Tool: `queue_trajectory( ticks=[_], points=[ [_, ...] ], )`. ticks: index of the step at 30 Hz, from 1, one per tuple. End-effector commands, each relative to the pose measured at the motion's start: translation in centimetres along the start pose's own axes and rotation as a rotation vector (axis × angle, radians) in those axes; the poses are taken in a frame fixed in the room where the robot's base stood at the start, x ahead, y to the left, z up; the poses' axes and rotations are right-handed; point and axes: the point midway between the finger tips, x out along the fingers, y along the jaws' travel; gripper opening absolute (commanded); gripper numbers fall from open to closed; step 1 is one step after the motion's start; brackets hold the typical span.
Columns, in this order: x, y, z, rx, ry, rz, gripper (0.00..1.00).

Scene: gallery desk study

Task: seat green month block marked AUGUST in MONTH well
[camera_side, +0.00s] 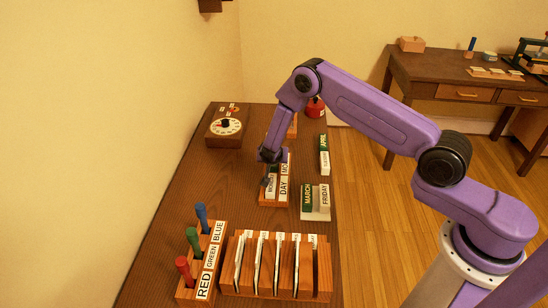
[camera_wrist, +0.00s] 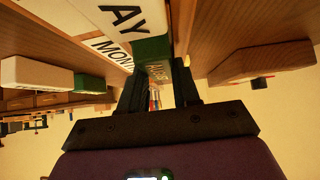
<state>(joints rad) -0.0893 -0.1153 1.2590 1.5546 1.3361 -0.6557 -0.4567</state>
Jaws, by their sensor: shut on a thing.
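My gripper (camera_side: 270,157) is over the far part of the wooden calendar holder (camera_side: 268,203). The holder's white strip reads DAY, with MO visible beyond. In the wrist view my gripper (camera_wrist: 160,92) is shut on a green block (camera_wrist: 152,48); its lettering is too foreshortened to read surely. In the side view a white day block (camera_side: 269,188) stands in the holder's near part. The MONTH well is hidden under my gripper, and I cannot tell how deep the green block is.
Green MARCH (camera_side: 307,197) and white FRIDAY (camera_side: 324,195) blocks lie right of the holder. Green APRIL (camera_side: 323,142) and a white block (camera_side: 325,162) lie beyond them. A dial box (camera_side: 225,142) stands left; a card rack (camera_side: 228,282) and colored-handle stand (camera_side: 187,293) are in front.

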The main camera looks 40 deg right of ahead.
Motion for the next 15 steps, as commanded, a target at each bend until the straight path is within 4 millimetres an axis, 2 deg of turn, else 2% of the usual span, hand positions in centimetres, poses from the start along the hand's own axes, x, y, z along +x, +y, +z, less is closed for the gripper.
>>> queue_trajectory(
  ticks=[9, 10, 11, 12, 15],
  points=[
    [0.20, -0.04, 0.19, 0.000, 0.001, -0.001, 0.01],
    [0.19, -0.05, 0.19, 0.000, 0.001, -0.001, 0.38],
    [0.18, -0.05, 0.18, 0.000, 0.001, -0.001, 0.48],
    [0.18, -0.04, 0.18, 0.000, 0.001, -0.001, 0.57],
    [0.17, -0.03, 0.18, 0.000, 0.000, -0.001, 0.57]
  ],
)
